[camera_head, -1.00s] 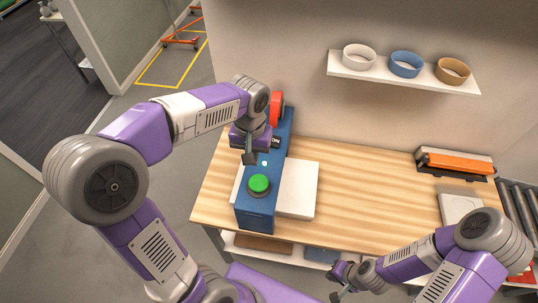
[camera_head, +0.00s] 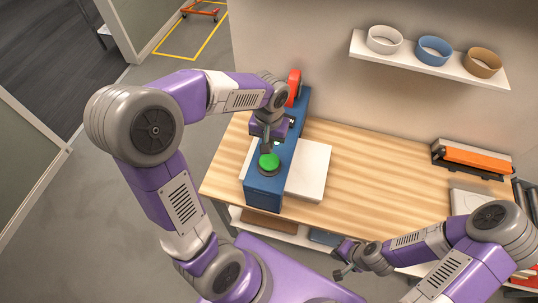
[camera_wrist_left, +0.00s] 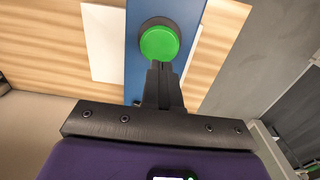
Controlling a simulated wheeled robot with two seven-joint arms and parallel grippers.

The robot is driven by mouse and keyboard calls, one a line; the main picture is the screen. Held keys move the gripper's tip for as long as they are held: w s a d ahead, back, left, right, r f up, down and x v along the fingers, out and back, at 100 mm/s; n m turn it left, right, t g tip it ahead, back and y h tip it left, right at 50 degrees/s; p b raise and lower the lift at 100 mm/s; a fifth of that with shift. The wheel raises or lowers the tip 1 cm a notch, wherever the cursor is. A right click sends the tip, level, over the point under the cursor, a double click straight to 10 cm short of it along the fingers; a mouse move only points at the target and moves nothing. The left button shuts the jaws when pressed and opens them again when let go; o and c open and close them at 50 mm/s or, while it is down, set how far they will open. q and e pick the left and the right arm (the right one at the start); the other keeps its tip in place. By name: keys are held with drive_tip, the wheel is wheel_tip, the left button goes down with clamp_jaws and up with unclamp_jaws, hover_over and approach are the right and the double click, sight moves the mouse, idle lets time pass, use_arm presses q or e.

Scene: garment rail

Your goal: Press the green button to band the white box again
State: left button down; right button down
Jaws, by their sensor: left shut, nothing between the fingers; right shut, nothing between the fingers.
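The green button (camera_head: 269,161) sits in a dark ring on top of the blue banding machine (camera_head: 264,185). The button also shows in the left wrist view (camera_wrist_left: 160,43). My left gripper (camera_head: 266,147) is shut and empty, with its fingertips at the button's edge; I cannot tell whether they touch it. The white box (camera_head: 311,172) lies on the wooden table under the machine's arch, sticking out to the right. Whether a band is around it is hidden by the machine. My right gripper (camera_head: 341,274) is shut and empty, low in front of the table's front edge.
A wall shelf (camera_head: 430,66) holds white, blue and brown rolls. Under the table, a lower shelf (camera_head: 283,227) holds flat brown and blue items.

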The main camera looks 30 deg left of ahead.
sight(269, 161)
use_arm(q)
wheel_tip(269, 161, down, 7)
idle(0.3)
drive_tip(key=shift+f, duration=0.1)
